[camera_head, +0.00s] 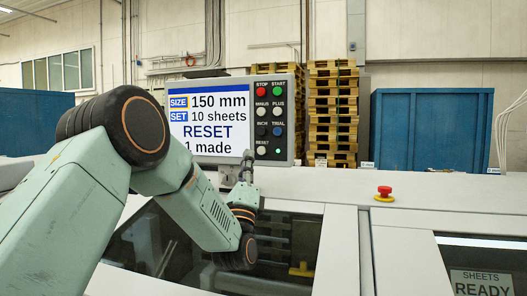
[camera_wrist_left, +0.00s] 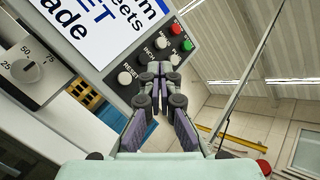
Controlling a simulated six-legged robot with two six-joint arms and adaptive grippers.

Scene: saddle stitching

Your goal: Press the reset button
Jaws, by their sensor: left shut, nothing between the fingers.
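The white reset button (camera_head: 262,151) is at the bottom left of the button block on the grey control panel (camera_head: 298,125). It also shows in the left wrist view (camera_wrist_left: 124,78), uncovered, left of my fingertips. My left gripper (camera_head: 248,157) is shut and empty, pointing up at the panel's lower edge, just left of the reset button in the head view. In the left wrist view its fingertips (camera_wrist_left: 161,70) overlap the lower right of the button block. I cannot tell whether they touch the panel. My right gripper is not in view.
The screen (camera_head: 209,120) reads 150 mm, 10 sheets, RESET, 1 made. Red stop (camera_head: 262,92) and green start (camera_head: 277,92) buttons sit higher on the panel. A red emergency knob (camera_head: 384,191) stands on the machine top to the right. A dial (camera_wrist_left: 24,70) is at left in the wrist view.

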